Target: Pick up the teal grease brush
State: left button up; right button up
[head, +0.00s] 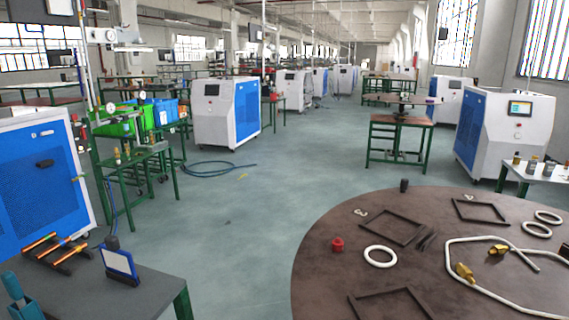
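A teal object with an upright, rounded handle-like part (12,286) stands at the bottom left corner, on or beside the dark grey table (140,292). It could be the teal grease brush standing in a teal holder, but the picture edge cuts it off and I cannot tell for sure. Neither of my grippers shows in the head view.
On the grey table stand a blue-and-white panel (119,265) and a dark rack with orange rods (58,250). A round brown table (330,270) at right carries frames, white rings (380,256), a red part (337,244) and brass fittings. Open floor (240,230) lies between.

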aim_at(9, 279)
jog(key=j+u, duration=0.1)
jog(key=u, duration=0.35)
jog(key=k+j+u, duration=0.1)
jog(key=u, duration=0.4)
jog(key=j+u, duration=0.15)
jog(key=u, duration=0.3)
jog(key=z, duration=2.85)
jog(key=u, duration=2.85)
jog(key=i+j+u, duration=0.1)
jog(key=i, duration=0.1)
